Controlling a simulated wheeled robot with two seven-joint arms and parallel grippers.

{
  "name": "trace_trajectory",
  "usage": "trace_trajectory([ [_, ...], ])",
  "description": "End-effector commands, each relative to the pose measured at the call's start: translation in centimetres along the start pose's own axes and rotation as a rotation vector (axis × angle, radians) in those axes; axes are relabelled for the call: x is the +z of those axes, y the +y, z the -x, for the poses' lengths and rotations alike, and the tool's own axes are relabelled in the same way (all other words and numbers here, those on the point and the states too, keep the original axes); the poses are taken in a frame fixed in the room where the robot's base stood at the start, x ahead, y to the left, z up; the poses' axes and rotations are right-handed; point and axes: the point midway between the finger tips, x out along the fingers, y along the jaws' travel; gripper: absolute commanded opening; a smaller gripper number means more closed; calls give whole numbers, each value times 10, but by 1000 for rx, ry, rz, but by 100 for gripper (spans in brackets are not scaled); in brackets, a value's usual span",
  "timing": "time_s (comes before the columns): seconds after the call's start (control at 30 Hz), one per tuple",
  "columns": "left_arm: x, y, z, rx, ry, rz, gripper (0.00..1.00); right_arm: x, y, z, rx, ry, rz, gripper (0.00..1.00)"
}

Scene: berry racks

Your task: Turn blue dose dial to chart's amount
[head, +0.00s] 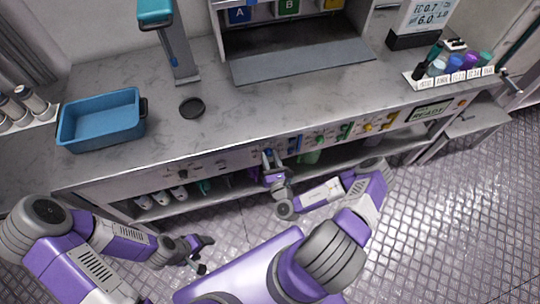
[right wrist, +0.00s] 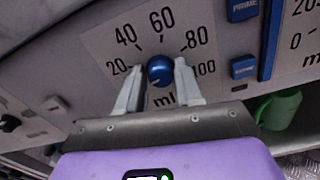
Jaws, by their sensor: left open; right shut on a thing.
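The blue dose dial (right wrist: 160,70) sits on the front panel, with a printed scale around it reading 20, 40, 60, 80 and 100 and a unit starting with "ml". My right gripper (right wrist: 158,80) is shut on the dial, one finger on each side; a pale mark shows low on the knob, but its exact setting is hard to read. In the head view my right gripper (head: 271,160) is at the counter's front panel. My left gripper (head: 203,256) is open and empty above the floor.
Blue PRIME button (right wrist: 243,9) and another blue button (right wrist: 243,67) are right of the dial. A green mug (right wrist: 280,108) is below right. A blue tray (head: 101,120) and black disc (head: 192,107) are on the counter. A screen (head: 432,110) reads READY.

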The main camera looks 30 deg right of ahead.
Motion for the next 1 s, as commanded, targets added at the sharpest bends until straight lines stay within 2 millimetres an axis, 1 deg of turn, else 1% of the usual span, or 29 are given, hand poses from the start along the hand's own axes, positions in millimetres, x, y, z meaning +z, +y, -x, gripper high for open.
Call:
trace_trajectory([
  [0.03,0,4,10,0,0,0,65,4,1,0,0,3,-37,5],
  [0.1,1,6,17,0,0,0,65,4,1,0,-1,4,-99,5],
  [0.4,2,14,38,0,0,0,65,2,-1,0,-1,2,-384,5],
  [0.7,2,19,50,0,0,0,65,0,-2,0,-2,1,-670,5],
  [1.0,2,21,56,0,0,0,65,-1,-3,0,-1,1,-954,5],
])
